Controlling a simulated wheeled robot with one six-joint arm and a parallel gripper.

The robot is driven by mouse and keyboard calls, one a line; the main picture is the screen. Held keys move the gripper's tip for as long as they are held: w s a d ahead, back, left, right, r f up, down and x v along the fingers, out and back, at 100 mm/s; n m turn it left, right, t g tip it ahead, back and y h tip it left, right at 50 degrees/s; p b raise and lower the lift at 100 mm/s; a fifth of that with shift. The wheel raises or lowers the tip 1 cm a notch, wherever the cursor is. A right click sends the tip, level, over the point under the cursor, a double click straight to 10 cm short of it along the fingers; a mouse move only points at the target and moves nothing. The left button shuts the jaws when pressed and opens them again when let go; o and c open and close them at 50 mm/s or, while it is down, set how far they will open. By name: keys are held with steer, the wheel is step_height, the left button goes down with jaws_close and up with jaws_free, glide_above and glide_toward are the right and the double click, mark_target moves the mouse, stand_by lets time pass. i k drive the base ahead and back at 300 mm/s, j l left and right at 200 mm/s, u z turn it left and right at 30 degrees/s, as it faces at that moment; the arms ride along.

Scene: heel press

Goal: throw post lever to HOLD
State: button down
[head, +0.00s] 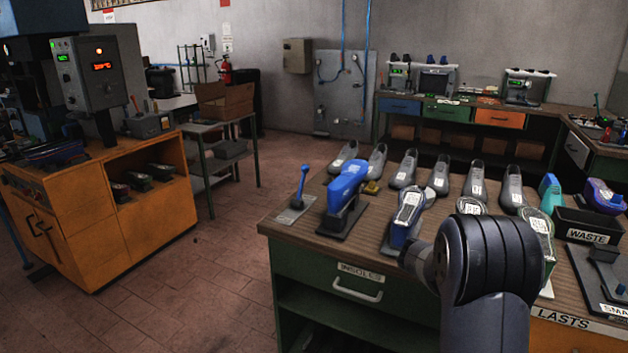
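A small lever (300,188) with a blue handle stands up from a flat grey plate (290,214) at the left front corner of the workbench. It leans slightly right at the top. Any marking on its plate is too small to read. Just right of it, a blue last (347,180) sits tilted on a dark post stand (342,217). A second lever (135,105) with an orange-red handle is on a grey box beside the press at the left. My dark arm rises in front of the bench, to the right of the blue-handled lever and apart from it. My gripper's fingers do not show.
Several grey shoes (403,170) stand along the bench. A grey and blue piece (408,212) is close to my arm. A black WASTE bin (588,229) is at the right. The orange press cabinet (105,220) is at the left, with open floor (205,270) between it and the bench.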

mark_target(305, 167)
steer(key=i+j+u, duration=0.2)
steer(key=u, duration=0.2)
steer(key=i+j+u, duration=0.1)
steer(key=i+u, duration=0.25)
steer(key=i+j, duration=0.1)
steer(key=i, duration=0.7)
steer(key=i+j+u, duration=0.1)
steer(key=i, duration=0.7)
